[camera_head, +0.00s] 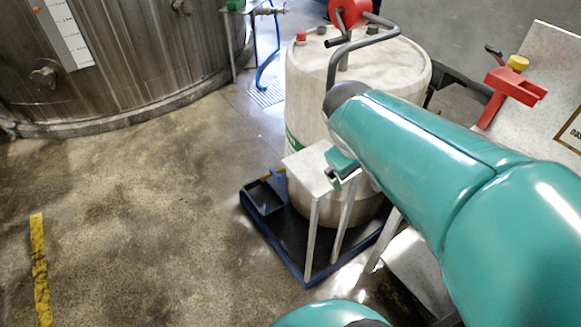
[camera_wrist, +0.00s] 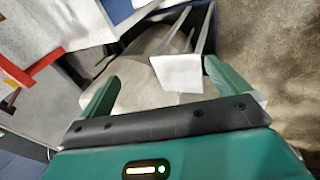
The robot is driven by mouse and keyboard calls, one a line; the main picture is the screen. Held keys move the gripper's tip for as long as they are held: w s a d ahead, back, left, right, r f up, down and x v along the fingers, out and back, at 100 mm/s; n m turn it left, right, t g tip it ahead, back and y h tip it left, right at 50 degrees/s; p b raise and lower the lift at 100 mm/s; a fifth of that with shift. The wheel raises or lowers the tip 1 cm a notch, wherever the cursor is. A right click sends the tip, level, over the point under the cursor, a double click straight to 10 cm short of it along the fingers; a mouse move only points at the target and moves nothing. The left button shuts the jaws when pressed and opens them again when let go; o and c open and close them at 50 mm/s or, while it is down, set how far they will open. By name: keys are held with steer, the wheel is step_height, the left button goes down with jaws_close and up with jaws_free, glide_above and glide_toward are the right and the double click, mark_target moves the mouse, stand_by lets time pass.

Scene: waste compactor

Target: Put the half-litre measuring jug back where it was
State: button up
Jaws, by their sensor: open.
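I cannot make out a measuring jug for certain in either view. A dark blue open-topped container (camera_head: 264,197) sits at the left corner of the blue-edged tray (camera_head: 292,258); I cannot tell whether it is the jug. My gripper (camera_head: 342,168) is at the right edge of a small pale stand (camera_head: 308,168), in front of the large drum. In the wrist view my gripper (camera_wrist: 158,78) is open, with nothing held between its green fingers. The stand's pale top (camera_wrist: 178,74) shows beyond and between them. No jug shows on the visible part of that top.
The large off-white drum (camera_head: 307,85) with a red crank pump (camera_head: 349,12) stands in the tray. A steel tank (camera_head: 130,60) fills the upper left. A red-handled fitting (camera_head: 512,86) is at the right. The floor (camera_head: 130,230) at left is clear, with a yellow stripe (camera_head: 40,270).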

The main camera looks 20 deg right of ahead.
steer(key=s+a+r+m+t+y, duration=0.1)
steer(key=a+y, duration=0.1)
steer(key=a, duration=0.5)
steer(key=s+a+r+t+y, duration=0.2)
steer(key=a, duration=0.5)
steer(key=shift+a+m, duration=0.4)
steer(key=shift+s, duration=0.1)
